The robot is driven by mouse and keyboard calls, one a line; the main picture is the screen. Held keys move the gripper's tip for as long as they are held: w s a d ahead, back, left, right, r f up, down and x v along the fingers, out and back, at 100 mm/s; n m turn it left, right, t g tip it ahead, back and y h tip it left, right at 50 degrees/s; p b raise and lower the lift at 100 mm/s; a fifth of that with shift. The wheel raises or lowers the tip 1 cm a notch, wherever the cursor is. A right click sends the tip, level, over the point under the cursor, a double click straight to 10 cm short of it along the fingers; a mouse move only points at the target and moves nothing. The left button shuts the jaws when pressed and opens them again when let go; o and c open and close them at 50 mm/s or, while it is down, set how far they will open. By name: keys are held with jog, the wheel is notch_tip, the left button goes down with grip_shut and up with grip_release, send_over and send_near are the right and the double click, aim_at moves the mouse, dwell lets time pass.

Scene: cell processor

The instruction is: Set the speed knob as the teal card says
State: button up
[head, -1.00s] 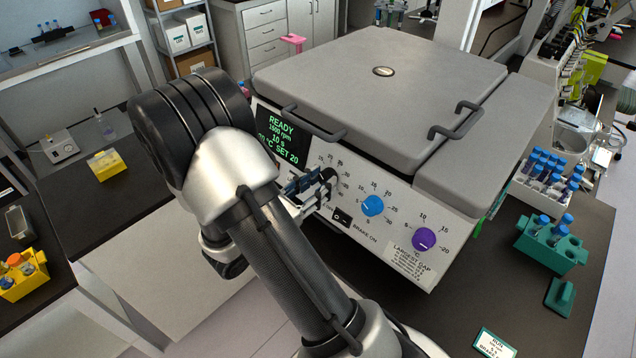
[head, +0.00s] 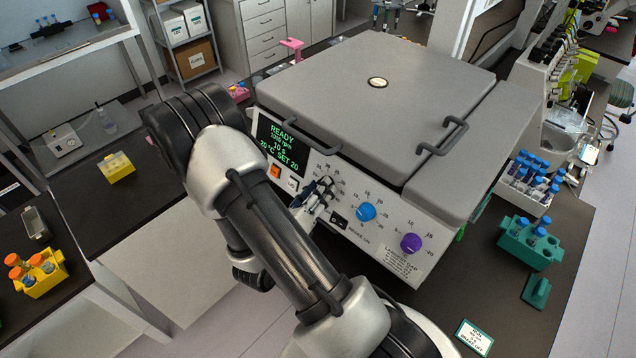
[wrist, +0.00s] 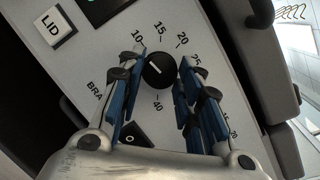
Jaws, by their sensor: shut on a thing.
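The black speed knob (wrist: 160,70) sits between my fingertips in the wrist view. Its white line points up and left, toward the 10 side of a printed scale. My gripper (wrist: 157,78) is shut on the knob, one blue-padded finger on each side. In the head view my gripper (head: 318,196) is at the left part of the machine's front panel and mostly hides the knob. The teal-edged card (head: 473,338) lies on the bench at lower right; its small print is hard to read. The display (head: 281,143) shows READY and SET 20, with a small rpm line.
A blue knob (head: 366,211) and a purple knob (head: 411,243) are to the right on the panel. A black brake switch (head: 338,219) is close to my gripper. The grey lid (head: 380,95) is closed. A teal tube rack (head: 530,243) stands at right.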

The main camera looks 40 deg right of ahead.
jog(key=n+p, duration=0.2)
jog(key=n+t+y+p, duration=0.1)
jog(key=n+p, duration=0.1)
jog(key=n, duration=0.1)
jog(key=shift+s+r+y, duration=0.1)
jog(key=shift+r+y, duration=0.1)
jog(key=shift+y, duration=0.1)
jog(key=shift+n, duration=0.4)
jog(key=o, duration=1.1)
jog(key=v, duration=1.2)
jog(key=shift+r, duration=0.1)
